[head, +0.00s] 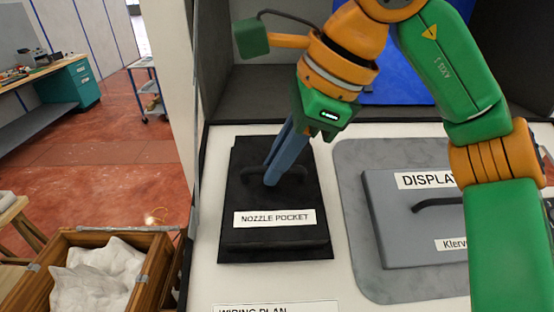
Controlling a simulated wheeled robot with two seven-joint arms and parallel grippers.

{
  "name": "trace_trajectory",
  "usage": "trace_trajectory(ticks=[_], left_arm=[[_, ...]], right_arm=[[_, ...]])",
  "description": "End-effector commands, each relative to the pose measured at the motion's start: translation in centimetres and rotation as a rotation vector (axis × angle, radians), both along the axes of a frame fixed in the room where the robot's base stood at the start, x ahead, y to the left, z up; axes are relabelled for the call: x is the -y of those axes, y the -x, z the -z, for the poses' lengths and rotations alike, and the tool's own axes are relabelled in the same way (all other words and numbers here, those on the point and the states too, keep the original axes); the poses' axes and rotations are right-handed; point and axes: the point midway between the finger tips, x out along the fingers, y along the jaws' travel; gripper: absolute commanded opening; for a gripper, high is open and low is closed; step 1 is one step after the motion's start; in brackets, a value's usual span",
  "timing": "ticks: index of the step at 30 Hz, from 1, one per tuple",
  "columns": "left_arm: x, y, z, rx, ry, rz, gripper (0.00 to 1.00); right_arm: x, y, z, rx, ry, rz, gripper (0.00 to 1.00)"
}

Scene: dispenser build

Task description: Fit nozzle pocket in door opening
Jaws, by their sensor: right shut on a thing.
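The nozzle pocket (275,237) is a black panel with a white label reading "NOZZLE POCKET" and a dark handle across its upper part. It lies on the white work surface (240,285) left of the middle. My right gripper (277,178) reaches down from the top, and its blue-grey fingers are shut on the handle of the nozzle pocket. The finger tips and the middle of the handle overlap, so the exact grip is partly hidden. I cannot make out the door opening. My left gripper is not in view.
A grey display panel (400,245) with a dark handle lies on a grey mat (352,215) to the right, partly behind my right arm. A wooden crate (150,290) with white packing stands at the lower left. A blue panel (400,84) is at the back.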

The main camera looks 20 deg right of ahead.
Motion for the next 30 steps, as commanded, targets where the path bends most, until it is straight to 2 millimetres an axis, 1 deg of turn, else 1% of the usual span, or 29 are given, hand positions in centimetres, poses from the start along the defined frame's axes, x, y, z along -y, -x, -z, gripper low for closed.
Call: trace_trajectory(ticks=[1, 8, 18, 30], left_arm=[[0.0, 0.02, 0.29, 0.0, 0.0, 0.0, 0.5], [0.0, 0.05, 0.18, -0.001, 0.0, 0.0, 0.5], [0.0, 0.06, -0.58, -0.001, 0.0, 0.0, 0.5], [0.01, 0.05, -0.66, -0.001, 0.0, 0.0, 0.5]], right_arm=[[-0.01, 0.06, 0.18, 0.007, 0.002, 0.0, 0.0], [-0.02, 0.09, 0.04, 0.009, 0.003, -0.001, 0.0], [-0.1, 0.34, -0.73, 0.009, 0.003, -0.001, 0.0], [-0.11, 0.34, -0.78, 0.008, 0.001, 0.0, 0.0]])
